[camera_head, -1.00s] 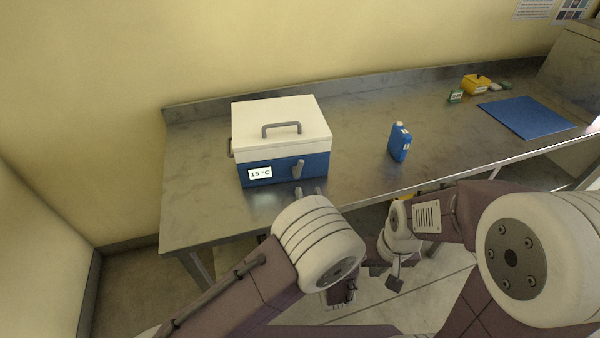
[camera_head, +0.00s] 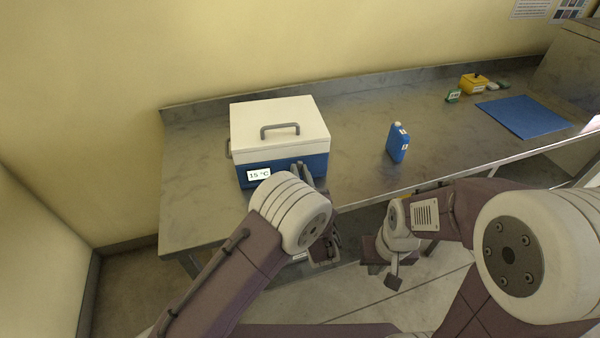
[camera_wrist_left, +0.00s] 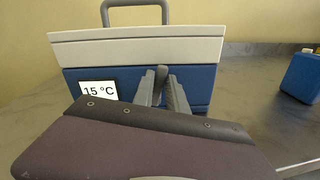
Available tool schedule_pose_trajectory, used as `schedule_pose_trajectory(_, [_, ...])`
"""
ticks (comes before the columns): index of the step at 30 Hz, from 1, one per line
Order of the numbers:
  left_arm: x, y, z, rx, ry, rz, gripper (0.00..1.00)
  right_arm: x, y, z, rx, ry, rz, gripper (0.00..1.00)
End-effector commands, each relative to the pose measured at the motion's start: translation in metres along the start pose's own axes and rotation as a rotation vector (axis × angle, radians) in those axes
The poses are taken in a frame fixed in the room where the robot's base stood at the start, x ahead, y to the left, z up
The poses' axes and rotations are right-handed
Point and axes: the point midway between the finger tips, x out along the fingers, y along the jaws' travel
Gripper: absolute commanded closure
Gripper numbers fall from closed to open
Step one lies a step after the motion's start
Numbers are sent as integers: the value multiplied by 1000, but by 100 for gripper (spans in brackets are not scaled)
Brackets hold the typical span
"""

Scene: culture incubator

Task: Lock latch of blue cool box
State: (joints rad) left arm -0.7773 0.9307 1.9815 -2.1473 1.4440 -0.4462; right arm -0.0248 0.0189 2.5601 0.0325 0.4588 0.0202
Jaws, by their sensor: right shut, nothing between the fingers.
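The blue cool box (camera_head: 315,166) with its white lid (camera_head: 280,118) down stands on the metal bench. Its front shows a 15 °C display (camera_head: 259,174). The grey latch (camera_wrist_left: 161,76) on the front shows in the left wrist view, roughly upright. My left gripper (camera_head: 304,174) is at the box front, and in the left wrist view its fingers (camera_wrist_left: 162,92) stand apart on either side of the latch. I cannot tell whether they touch it. My arm hides the lower box front in the head view. My right gripper (camera_head: 393,281) is shut and empty, below the bench edge.
A blue bottle (camera_head: 398,143) stands on the bench right of the box. A yellow box (camera_head: 473,84), small green items and a blue mat (camera_head: 524,116) lie farther right. The bench (camera_head: 200,215) is clear left of the cool box.

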Motion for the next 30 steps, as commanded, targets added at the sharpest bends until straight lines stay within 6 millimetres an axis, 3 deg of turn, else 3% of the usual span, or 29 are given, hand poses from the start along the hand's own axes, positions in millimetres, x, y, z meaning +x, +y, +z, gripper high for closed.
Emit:
schedule_pose_trajectory(6, [0,0,-1,-10,0,0,100,2,0,0,0,0,0,100])
schedule_pose_trajectory(13, [0,7,-5,-238,-2,0,100,29,1,3,0,0,0,100])
schedule_pose_trajectory(22, [0,9,-1,-272,0,-1,100,27,0,3,0,0,0,100])
schedule_pose_trajectory(23, [0,9,-1,-272,1,-1,83,27,0,3,0,0,0,100])
schedule_pose_trajectory(25, [0,9,-1,-271,1,0,64,27,0,3,0,0,0,100])
schedule_pose_trajectory(30, [0,9,-1,-271,0,0,64,27,0,3,0,0,0,100])
